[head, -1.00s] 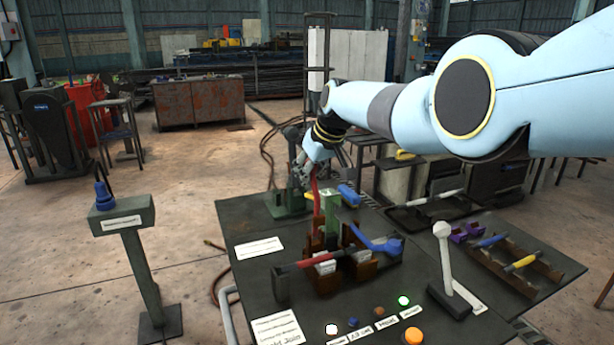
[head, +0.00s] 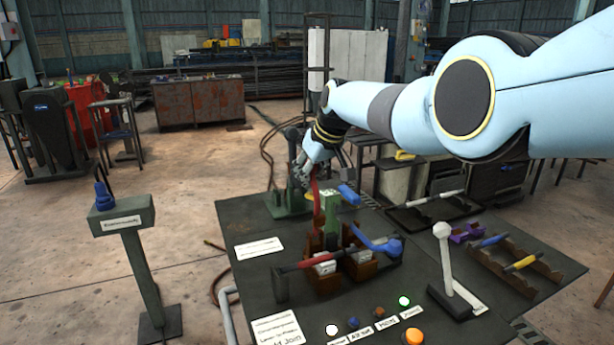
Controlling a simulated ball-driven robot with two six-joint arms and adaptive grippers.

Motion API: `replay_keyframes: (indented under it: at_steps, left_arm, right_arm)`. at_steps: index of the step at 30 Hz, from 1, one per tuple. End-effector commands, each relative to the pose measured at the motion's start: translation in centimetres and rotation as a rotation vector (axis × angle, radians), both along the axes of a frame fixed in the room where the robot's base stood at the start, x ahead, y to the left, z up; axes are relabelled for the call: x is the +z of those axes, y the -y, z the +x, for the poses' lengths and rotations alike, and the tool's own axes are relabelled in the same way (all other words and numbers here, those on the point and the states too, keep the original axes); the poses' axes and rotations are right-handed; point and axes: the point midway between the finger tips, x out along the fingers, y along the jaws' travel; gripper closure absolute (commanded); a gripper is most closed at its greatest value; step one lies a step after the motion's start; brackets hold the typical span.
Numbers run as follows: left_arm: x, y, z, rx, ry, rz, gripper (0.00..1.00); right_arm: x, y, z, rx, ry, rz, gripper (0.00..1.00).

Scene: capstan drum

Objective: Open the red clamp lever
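The red clamp lever (head: 316,196) stands nearly upright at the back of the fixture on the dark table, beside a green block (head: 330,208). My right gripper (head: 303,177) reaches in from the right and is at the lever's upper end. The fingers are small and partly hidden, so I cannot tell whether they are closed on the lever. My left gripper is not in view.
A blue-handled lever (head: 380,243) and a red-handled bar (head: 312,261) sit at the fixture. A white-knobbed lever (head: 447,255) and an orange button (head: 413,337) are nearer the front. A rack (head: 519,262) with coloured handles stands right. A pedestal (head: 124,218) stands left.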

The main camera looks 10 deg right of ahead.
Motion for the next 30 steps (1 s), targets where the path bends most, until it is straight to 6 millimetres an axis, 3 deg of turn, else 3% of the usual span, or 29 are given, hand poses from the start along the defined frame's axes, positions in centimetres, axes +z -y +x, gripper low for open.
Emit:
replay_keyframes:
  at_steps: [1,7,19,30]
  left_arm:
    - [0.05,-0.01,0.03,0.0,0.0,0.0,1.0]
    - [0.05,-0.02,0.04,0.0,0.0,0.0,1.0]
    - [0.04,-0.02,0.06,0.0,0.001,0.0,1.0]
    - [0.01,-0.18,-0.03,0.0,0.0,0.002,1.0]
  right_arm:
    - [1.12,0.58,0.73,-0.008,0.026,-0.005,1.0]
    - [1.12,0.58,0.73,-0.008,0.026,-0.005,1.0]
    - [0.75,0.28,0.48,-0.004,0.016,-0.002,0.48]
    - [0.7,0.15,0.26,-0.002,0.012,0.0,0.48]
